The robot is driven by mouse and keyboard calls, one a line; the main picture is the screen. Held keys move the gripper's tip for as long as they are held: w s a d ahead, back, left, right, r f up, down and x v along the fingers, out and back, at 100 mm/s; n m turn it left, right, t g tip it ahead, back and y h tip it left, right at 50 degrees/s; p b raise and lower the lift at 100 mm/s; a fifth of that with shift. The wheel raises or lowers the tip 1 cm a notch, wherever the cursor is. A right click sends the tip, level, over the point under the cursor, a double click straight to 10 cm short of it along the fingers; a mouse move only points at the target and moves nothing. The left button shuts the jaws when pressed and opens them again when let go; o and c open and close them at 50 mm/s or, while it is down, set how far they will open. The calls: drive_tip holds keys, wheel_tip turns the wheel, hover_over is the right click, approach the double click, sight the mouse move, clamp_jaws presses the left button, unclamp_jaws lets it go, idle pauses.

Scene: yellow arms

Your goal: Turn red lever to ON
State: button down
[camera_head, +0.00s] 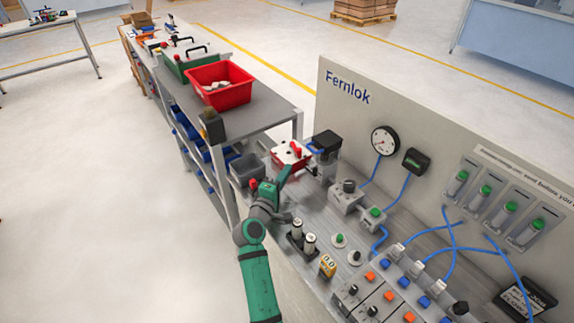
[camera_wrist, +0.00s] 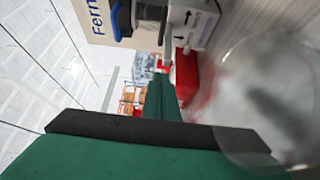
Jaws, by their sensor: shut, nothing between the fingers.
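A box with red sides and a pale top (camera_head: 284,151) stands at the far left end of the bench. A small upright red part (camera_head: 296,147) on it looks like the red lever, but its ON marking cannot be read. My gripper (camera_head: 297,168) is shut and empty, its narrow green fingers pointing toward the near side of this box. In the wrist view the shut fingers (camera_wrist: 160,82) lie just left of a red block (camera_wrist: 187,76). Whether they touch it cannot be told.
A black-topped device (camera_head: 327,141) stands right of the red box. A grey bin (camera_head: 246,168) is to its left. Silver cylinders (camera_head: 309,243), knobs and switches fill the nearer bench. The Fernlok panel (camera_head: 345,120) rises behind. A grey valve body (camera_wrist: 194,22) shows close in the wrist view.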

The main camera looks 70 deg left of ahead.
sight(297, 152)
drive_tip(key=shift+v, duration=1.1)
drive_tip(key=shift+s+a+r, duration=0.1)
drive_tip(key=shift+s+a, duration=0.25)
drive_tip(key=shift+a, duration=0.45)
drive_tip(key=shift+s+a, duration=0.3)
drive_tip(key=shift+a, duration=0.15)
drive_tip(key=shift+x, duration=5.1)
drive_tip(key=shift+w+d, duration=0.45)
drive_tip(key=shift+w, duration=0.4)
drive_tip(key=shift+d, duration=0.1)
drive_tip(key=v, duration=1)
drive_tip(key=shift+s+d, duration=0.25)
drive_tip(key=shift+d, duration=0.05)
